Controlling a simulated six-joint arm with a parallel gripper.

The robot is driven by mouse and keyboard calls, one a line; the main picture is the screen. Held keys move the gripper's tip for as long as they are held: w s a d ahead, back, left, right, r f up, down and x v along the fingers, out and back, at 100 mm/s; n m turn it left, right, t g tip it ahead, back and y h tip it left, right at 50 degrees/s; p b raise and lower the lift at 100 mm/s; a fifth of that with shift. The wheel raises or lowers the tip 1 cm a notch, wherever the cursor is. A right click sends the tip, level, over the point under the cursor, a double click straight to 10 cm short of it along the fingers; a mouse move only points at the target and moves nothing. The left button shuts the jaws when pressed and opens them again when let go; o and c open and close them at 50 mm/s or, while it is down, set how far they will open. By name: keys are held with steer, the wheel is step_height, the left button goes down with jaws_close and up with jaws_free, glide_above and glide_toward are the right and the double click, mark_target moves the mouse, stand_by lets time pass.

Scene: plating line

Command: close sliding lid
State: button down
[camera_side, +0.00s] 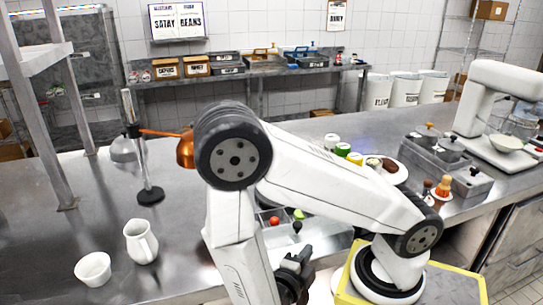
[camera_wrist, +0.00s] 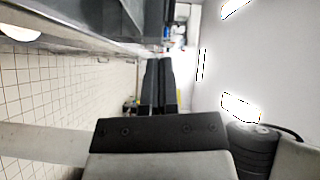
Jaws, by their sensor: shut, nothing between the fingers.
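My gripper (camera_side: 295,268) hangs low at the front of the counter in the side view, partly behind my own arm. In the wrist view its two dark fingers (camera_wrist: 158,86) are together, with nothing between them. A pale container (camera_side: 322,240) sits behind my arm, largely hidden. A red ball-like item (camera_side: 274,220) and a dark knob (camera_side: 297,227) show at it. Grey bins (camera_side: 437,152) with knobbed tops stand at the right. I cannot tell which part is the sliding lid or how far open it is. The wrist view shows no lid clearly.
A white pitcher (camera_side: 141,243) and a white cup (camera_side: 93,269) stand at the front left. A white mixer (camera_side: 490,110) is at the right. The counter's left middle is clear.

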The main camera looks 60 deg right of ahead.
mark_target(301, 242)
steer(key=d, duration=0.5)
steer(key=shift+w+d+f, duration=0.2)
steer(key=shift+w+d, duration=0.05)
steer(key=shift+w+d+f, duration=0.15)
steer(key=shift+w+d, duration=0.1)
steer(key=shift+w, duration=0.5)
steer(key=shift+w+d+f, duration=0.15)
steer(key=shift+w+d, duration=0.05)
steer(key=shift+w, duration=0.5)
steer(key=shift+w+d, duration=2.85)
